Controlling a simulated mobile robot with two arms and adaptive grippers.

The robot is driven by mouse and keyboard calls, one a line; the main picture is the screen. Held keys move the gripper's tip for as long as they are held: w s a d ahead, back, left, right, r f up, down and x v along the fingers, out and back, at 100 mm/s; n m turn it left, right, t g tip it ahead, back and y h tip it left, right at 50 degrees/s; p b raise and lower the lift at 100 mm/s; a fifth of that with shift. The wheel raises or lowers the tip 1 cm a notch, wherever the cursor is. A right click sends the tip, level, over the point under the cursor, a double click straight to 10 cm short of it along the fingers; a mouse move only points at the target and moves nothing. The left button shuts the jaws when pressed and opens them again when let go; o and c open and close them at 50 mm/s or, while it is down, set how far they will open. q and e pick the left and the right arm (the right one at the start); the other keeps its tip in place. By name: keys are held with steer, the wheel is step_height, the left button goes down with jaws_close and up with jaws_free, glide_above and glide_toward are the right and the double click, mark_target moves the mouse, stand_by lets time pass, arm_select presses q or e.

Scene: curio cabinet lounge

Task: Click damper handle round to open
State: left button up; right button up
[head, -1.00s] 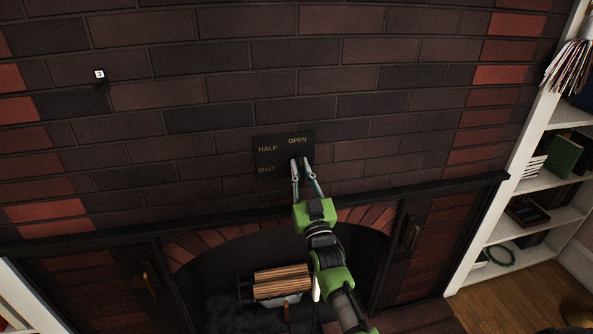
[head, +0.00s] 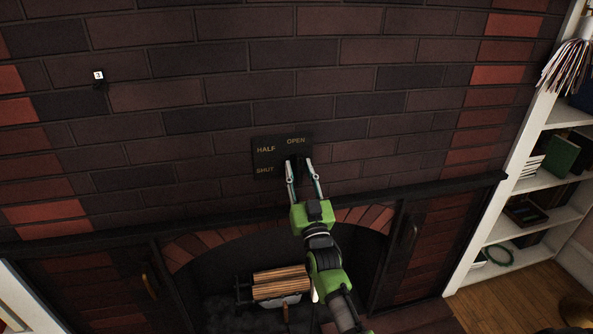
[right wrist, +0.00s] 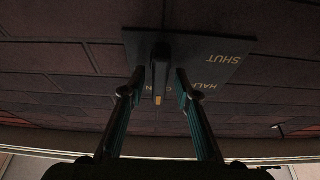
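The damper plate (head: 262,160) is a dark square on the brick chimney breast, lettered SHUT, HALF and OPEN. My right gripper (head: 299,162) is at its lower right, below the word OPEN. In the right wrist view, the dark damper handle (right wrist: 159,72) with an orange-tipped end stands between the fingertips of my right gripper (right wrist: 160,74). The fingers are apart, with a gap on each side of the handle. The plate (right wrist: 213,48) appears upside down there, and OPEN is mostly hidden behind the handle and fingers. My left gripper is out of view.
The fireplace opening with stacked logs (head: 281,283) lies below, under a dark mantel ledge (head: 130,231). A small dark fitting with a white tag (head: 98,76) is on the bricks at upper left. A white bookshelf (head: 478,258) stands at right.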

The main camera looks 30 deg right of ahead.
steer(key=shift+s+f, duration=0.2)
steer(key=shift+s, duration=0.05)
steer(key=v, duration=1.1)
steer(key=shift+s, duration=0.25)
steer(key=shift+a, duration=0.15)
